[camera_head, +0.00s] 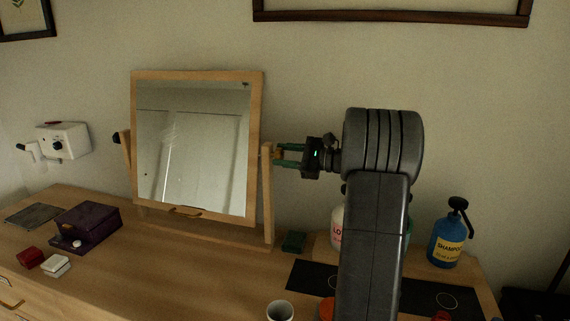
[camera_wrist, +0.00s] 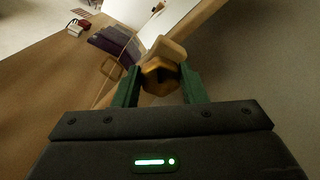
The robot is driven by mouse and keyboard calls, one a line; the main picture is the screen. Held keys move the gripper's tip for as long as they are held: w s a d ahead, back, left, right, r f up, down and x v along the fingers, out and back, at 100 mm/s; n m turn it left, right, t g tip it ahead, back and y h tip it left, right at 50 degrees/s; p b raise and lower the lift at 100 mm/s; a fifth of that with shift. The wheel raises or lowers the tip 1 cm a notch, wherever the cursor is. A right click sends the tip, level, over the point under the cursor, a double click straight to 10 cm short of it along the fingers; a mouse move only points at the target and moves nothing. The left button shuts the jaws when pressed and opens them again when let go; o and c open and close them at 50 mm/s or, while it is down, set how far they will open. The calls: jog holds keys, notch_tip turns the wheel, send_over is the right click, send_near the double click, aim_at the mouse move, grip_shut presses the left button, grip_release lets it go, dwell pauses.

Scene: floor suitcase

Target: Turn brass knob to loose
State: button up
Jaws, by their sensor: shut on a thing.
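The brass knob (camera_wrist: 160,76) is on the outer side of the mirror stand's right post (camera_head: 267,194). In the wrist view it sits between the two green fingers of my gripper (camera_wrist: 158,86). My gripper (camera_head: 289,155) reaches in from the right in the head view and is shut on the knob, which is small there and mostly covered by the fingers. The framed tilting mirror (camera_head: 195,145) stands between its two wooden posts. A dark knob (camera_head: 117,138) shows at the left post.
On the dresser top (camera_head: 180,262) are a purple box (camera_head: 86,228), a red block (camera_head: 29,257), a white block (camera_head: 55,265) and a white cup (camera_head: 280,311). A white wall device (camera_head: 65,140) hangs at the left.

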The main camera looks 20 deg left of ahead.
jog(key=n+b, duration=0.1)
jog(key=n, duration=0.1)
jog(key=n+b, duration=0.1)
jog(key=b, duration=0.1)
jog(key=n+b, duration=0.2)
jog(key=shift+f+n, duration=0.3)
jog(key=shift+f, duration=0.05)
jog(key=n+b, duration=0.4)
jog(key=shift+s+r+n, duration=0.1)
jog(key=shift+n, duration=0.2)
jog(key=o, duration=1)
jog(key=shift+d, duration=0.1)
jog(key=d, duration=1.3)
jog(key=shift+w+d, duration=0.35)
jog(key=shift+w, duration=0.05)
